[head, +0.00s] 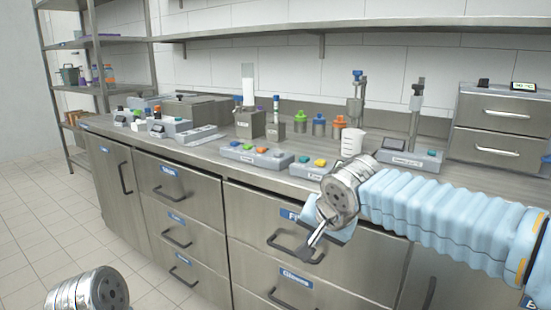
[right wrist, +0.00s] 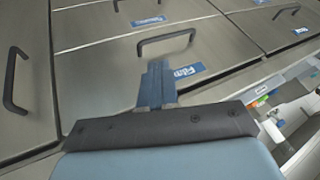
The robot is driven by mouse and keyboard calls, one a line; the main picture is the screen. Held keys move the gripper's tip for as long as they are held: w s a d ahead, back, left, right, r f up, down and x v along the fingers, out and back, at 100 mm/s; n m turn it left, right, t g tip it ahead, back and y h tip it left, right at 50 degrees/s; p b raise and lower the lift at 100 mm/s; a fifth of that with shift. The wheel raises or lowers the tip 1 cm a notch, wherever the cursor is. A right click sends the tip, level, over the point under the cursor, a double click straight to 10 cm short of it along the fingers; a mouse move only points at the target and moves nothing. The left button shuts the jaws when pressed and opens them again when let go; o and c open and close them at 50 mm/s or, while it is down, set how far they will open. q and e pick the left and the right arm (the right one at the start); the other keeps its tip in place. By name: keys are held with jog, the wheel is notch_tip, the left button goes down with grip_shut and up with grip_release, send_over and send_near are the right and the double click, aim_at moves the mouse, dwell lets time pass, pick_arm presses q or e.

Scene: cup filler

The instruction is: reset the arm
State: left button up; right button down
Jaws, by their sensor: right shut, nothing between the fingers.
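My right arm (head: 440,212), in a light blue ribbed sleeve, reaches in from the right in the head view. Its right gripper (head: 313,240) points down and to the left, in front of the upper drawer below the counter. In the right wrist view the fingers (right wrist: 157,84) are together with nothing between them. The drawer handle (right wrist: 166,42) shows just beyond the fingertips; I cannot tell whether they touch it. At the bottom left of the head view a metal joint of my left arm (head: 88,292) shows; the left gripper's fingers are outside the view.
The steel counter (head: 215,162) carries button panels (head: 257,156), several coloured bottles, a white beaker (head: 352,142) and stands. The drawers (head: 180,187) below appear shut, with dark protruding handles. A shelf rack (head: 96,42) stands back left. The tiled floor (head: 60,225) at left is clear.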

notch_tip(320, 180, down, 28)
jog(key=s+a+n+g+y, duration=0.2)
jog(key=n+g, duration=0.1)
jog(key=g, duration=0.1)
jog(key=s+d+f+g, duration=0.1)
jog(key=s+d+f, duration=0.1)
jog(key=s+f, duration=0.7)
jog(key=s+d+f+g, duration=0.1)
jog(key=s+d+f, duration=0.1)
jog(key=s+f, duration=0.8)
notch_tip(320, 180, down, 3)
jog(key=shift+d+f, duration=0.15)
jog(key=shift+d, duration=0.25)
pick_arm(q)
jog(key=shift+r, duration=0.1)
pick_arm(e)
jog(key=shift+s, duration=0.1)
